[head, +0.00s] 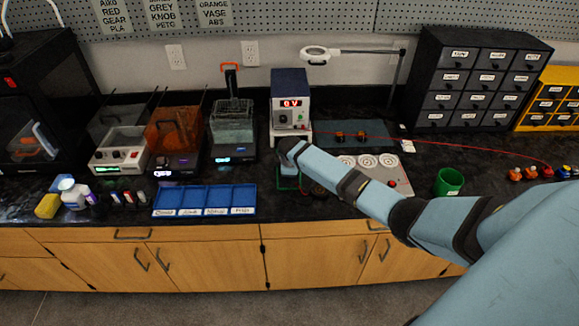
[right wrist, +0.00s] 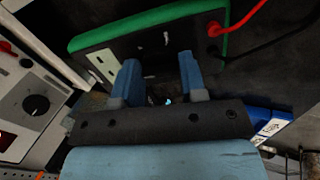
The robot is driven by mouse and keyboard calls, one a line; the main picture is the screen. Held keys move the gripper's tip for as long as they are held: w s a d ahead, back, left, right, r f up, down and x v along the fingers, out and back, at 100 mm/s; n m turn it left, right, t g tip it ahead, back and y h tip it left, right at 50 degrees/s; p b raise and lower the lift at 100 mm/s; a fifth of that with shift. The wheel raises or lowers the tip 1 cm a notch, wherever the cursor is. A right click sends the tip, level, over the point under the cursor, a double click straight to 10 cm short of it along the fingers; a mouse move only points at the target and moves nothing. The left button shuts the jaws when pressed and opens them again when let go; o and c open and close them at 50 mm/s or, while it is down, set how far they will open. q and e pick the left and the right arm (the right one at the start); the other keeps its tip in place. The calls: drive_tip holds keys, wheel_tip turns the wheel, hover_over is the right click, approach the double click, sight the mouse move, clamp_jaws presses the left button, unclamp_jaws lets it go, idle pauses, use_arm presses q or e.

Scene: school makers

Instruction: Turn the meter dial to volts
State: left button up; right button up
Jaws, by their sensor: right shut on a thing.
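The meter has a green case with a dark face. In the head view its green edge (head: 288,184) shows below my right gripper on the bench, mostly covered by the arm. In the right wrist view the meter (right wrist: 150,24) fills the top, with a red lead and a dark lead plugged in at its right end. My right gripper (head: 284,158) is over the meter. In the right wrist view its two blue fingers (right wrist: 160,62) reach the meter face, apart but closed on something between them. The dial is hidden there, and its setting cannot be read. My left gripper is not in view.
A green cup (head: 449,182) stands to the right. A red lead (head: 470,147) runs right across the bench.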

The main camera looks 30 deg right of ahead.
drive_tip(key=shift+r+m+p, duration=0.1)
drive_tip(key=shift+m+p, duration=0.75)
drive_tip(key=shift+m, duration=0.35)
drive_tip(key=m+p, duration=0.1)
drive_tip(key=m, duration=0.1)
drive_tip(key=shift+m, duration=0.4)
drive_tip(key=m+p, duration=0.2)
drive_tip(key=m, duration=0.3)
drive_tip(key=shift+s+a, duration=0.1)
drive_tip(key=shift+f+m, duration=0.2)
drive_tip(key=shift+m, duration=0.1)
drive_tip(key=o, duration=0.9)
